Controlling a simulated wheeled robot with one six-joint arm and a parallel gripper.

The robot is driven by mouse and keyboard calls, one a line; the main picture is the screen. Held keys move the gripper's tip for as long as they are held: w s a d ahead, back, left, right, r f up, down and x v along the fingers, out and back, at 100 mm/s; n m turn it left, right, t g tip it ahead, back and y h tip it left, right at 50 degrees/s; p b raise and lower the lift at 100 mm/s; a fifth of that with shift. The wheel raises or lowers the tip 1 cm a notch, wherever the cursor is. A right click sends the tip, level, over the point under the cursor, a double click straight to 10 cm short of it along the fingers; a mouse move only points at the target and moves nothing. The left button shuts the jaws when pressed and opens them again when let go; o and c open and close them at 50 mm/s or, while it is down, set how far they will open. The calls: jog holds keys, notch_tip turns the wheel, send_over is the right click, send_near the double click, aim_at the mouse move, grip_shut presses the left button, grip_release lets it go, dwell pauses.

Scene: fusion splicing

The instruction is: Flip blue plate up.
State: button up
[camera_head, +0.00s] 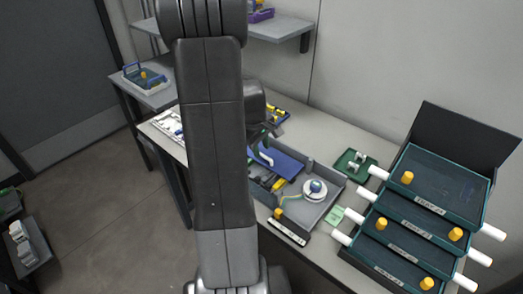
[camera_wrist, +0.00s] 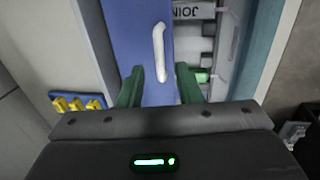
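The blue plate (camera_head: 284,160) lies in a grey tray-like fixture on the table, partly hidden by my arm in the head view. It also shows in the wrist view (camera_wrist: 136,40) and carries a white bar handle (camera_wrist: 159,52). My gripper (camera_wrist: 160,72) has green fingers, which are apart, one on each side of the handle's near end. Neither finger visibly touches the handle. In the head view my arm hides most of my gripper.
The grey fixture (camera_head: 326,205) also holds a white round spool (camera_head: 314,190). A small green tray (camera_head: 355,165) stands to its right. Stacked dark green trays (camera_head: 440,185) with white side handles fill the table's right end. Yellow pieces on a blue holder (camera_wrist: 85,96) lie left of the fixture in the wrist view.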

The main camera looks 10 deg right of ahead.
jog(key=shift+w+d+f, duration=0.1)
jog(key=shift+d+f, duration=0.05)
jog(key=shift+f, duration=0.8)
grip_shut()
jog(key=shift+r+p, duration=0.2)
jog(key=shift+p, duration=0.1)
